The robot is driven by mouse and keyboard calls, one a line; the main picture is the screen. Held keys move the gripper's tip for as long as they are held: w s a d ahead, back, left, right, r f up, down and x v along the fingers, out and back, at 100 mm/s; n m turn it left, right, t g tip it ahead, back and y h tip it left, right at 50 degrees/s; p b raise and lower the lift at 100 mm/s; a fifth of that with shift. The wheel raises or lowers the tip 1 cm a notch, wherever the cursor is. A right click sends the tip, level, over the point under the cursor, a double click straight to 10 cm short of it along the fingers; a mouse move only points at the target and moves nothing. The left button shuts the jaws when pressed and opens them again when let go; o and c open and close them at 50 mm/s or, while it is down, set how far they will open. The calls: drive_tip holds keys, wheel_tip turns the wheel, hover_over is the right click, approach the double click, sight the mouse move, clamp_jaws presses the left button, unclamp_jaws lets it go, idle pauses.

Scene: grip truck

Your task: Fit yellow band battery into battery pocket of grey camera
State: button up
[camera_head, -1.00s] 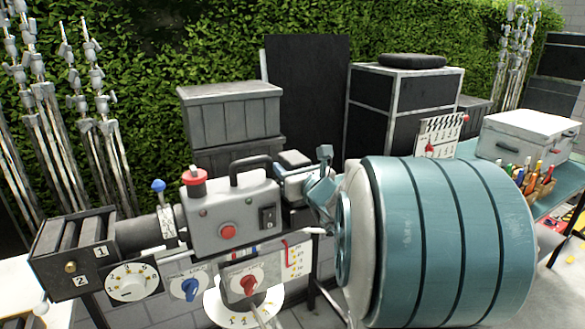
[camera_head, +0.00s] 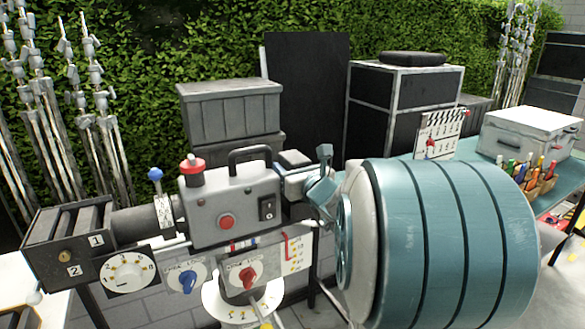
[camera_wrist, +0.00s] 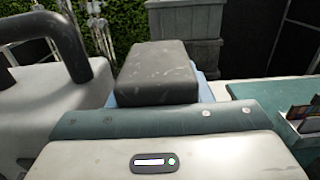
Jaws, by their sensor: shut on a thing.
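The grey camera (camera_head: 215,205) stands on its support in the head view, with a black handle, red knobs and a black switch. It also shows at the left of the wrist view (camera_wrist: 40,100). My gripper (camera_head: 292,177) is at the camera's right end, close beside it, with its teal and white body to the right. In the wrist view, a dark grey block (camera_wrist: 158,72) stands beyond the teal housing. My gripper is shut on the battery, which is mostly hidden. No yellow band shows on it. The battery pocket is hidden, and I cannot tell whether the battery touches it.
A slotted box marked 1 and 2 (camera_head: 75,250) is at the camera's left. Dials and switches (camera_head: 187,280) sit below the camera. Grey cases (camera_head: 228,110) and black cases (camera_head: 405,100) stand behind. A teal table at right bears a white toolbox (camera_head: 527,133) and pens.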

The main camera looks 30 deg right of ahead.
drive_tip(key=shift+f+b, duration=0.9)
drive_tip(key=shift+b, duration=0.05)
drive_tip(key=shift+f, duration=0.15)
drive_tip(key=o, duration=1.2)
drive_tip(key=shift+o, duration=0.8)
drive_tip(key=shift+f, duration=0.25)
drive_tip(key=shift+s, duration=0.1)
drive_tip(key=shift+s+f, duration=0.1)
drive_tip(key=shift+s, duration=0.45)
drive_tip(key=s+r+b, duration=0.1)
drive_tip(key=s, duration=1.1)
drive_tip(key=shift+s+d, duration=0.25)
drive_tip(key=shift+s, duration=0.05)
drive_tip(key=shift+r, duration=0.1)
